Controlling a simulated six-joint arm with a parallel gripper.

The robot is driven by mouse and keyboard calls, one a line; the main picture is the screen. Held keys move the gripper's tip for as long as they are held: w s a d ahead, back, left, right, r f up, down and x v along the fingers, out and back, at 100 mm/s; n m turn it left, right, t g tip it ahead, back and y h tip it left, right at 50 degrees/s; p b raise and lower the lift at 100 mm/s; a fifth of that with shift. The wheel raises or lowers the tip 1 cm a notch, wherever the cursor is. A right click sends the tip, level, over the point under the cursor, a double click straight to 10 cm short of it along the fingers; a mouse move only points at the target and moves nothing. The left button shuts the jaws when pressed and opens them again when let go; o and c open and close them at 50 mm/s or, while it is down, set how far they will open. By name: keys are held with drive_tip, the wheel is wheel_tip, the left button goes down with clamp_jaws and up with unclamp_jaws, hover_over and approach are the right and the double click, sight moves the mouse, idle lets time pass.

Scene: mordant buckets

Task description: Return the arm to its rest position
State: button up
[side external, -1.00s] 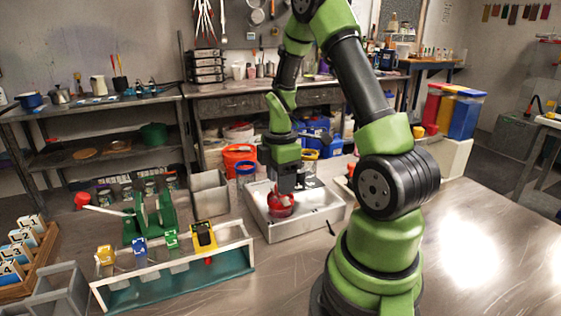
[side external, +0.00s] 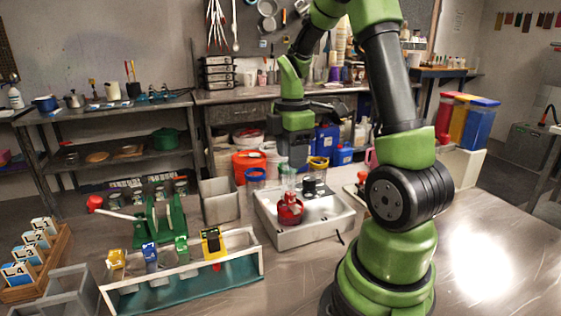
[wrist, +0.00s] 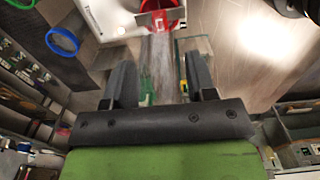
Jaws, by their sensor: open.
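My gripper (side external: 293,158) is raised above the white tray (side external: 312,232) in the side view, pointing down. The red vessel also shows in the wrist view (wrist: 176,12), at the top edge and partly cut off.
A grey bin (side external: 219,200) stands left of the tray. A blue-rimmed container (side external: 255,178) and an orange bucket (side external: 246,163) stand behind. A rack (side external: 190,280) with colored clips and a green stand (side external: 160,225) are at front left. The bench at right is clear.

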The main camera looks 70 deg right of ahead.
drive_tip(key=a+r+m+t, duration=0.3)
drive_tip(key=a+r+m, duration=0.4)
drive_tip(key=a, duration=0.4)
drive_tip(key=s+a+r+m+t+y, duration=0.2)
drive_tip(key=s+a+r+m+t, duration=0.2)
drive_tip(key=a, duration=0.5)
drive_tip(key=s+m, duration=0.2)
drive_tip(key=s, duration=0.1)
drive_tip(key=shift+a+r, duration=0.2)
drive_tip(key=shift+r, duration=0.1)
